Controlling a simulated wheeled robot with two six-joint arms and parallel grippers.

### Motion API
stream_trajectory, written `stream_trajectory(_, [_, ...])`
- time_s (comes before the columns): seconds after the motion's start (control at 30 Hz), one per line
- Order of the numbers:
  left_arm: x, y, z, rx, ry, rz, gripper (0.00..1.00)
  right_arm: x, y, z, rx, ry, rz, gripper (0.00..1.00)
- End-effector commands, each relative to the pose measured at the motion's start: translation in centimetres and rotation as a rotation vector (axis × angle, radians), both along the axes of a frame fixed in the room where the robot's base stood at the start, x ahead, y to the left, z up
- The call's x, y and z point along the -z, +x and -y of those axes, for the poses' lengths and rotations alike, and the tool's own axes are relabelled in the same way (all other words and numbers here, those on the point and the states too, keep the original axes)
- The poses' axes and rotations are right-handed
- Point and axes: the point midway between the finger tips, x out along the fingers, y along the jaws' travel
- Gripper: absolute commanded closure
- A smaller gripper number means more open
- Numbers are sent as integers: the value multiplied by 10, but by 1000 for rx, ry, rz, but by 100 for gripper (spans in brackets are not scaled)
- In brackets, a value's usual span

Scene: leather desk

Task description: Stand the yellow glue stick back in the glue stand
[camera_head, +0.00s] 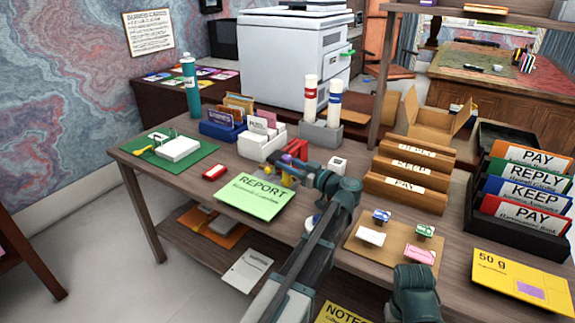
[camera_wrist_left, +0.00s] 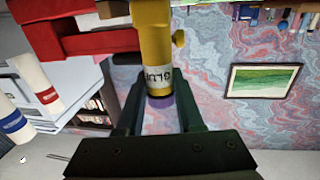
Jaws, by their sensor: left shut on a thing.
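The yellow glue stick (camera_head: 285,179) has a purple end (camera_head: 287,158) and a printed label. My left gripper (camera_head: 292,168) is shut on it above the desk, near the middle. In the left wrist view the glue stick (camera_wrist_left: 152,25) stands between the fingers (camera_wrist_left: 158,95), its label upside down and its purple end towards the palm. A red frame-like holder (camera_head: 296,147), which looks like the glue stand, is just behind the glue stick; it also shows in the left wrist view (camera_wrist_left: 75,40). The gripper partly hides the holder.
White card box (camera_head: 262,143) stands left of the holder, grey stand (camera_head: 320,135) with two white tubes behind. Green REPORT sheet (camera_head: 253,197) and red pad (camera_head: 214,172) lie in front. A small white cube (camera_head: 338,164) and wooden sorters (camera_head: 405,185) stand to the right.

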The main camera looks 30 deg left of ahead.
Motion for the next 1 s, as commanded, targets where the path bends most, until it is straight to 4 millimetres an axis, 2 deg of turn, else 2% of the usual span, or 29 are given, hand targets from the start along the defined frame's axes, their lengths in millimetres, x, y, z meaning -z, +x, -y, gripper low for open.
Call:
stream_trajectory(0.07, [5, 0, 0, -1, -4, -1, 100, 4, 0, 0, 0, 0, 0, 50])
stream_trajectory(0.1, [3, 0, 0, -1, -4, -1, 57, 2, 0, 0, 0, 0, 0, 50])
stream_trajectory(0.23, [3, 0, 0, -1, -3, -1, 34, 2, 0, 0, 0, 0, 0, 50])
stream_trajectory(0.53, [1, 0, 0, -1, -3, -1, 34, 1, 0, 0, 0, 0, 0, 50])
stream_trajectory(0.67, [-9, 0, 0, -1, -3, -1, 34, -10, 0, 0, 0, 0, 0, 50])
stream_trajectory(1.0, [-6, -16, 68, 4, -3, -1, 34, -7, 0, 0, 0, 0, 0, 50])
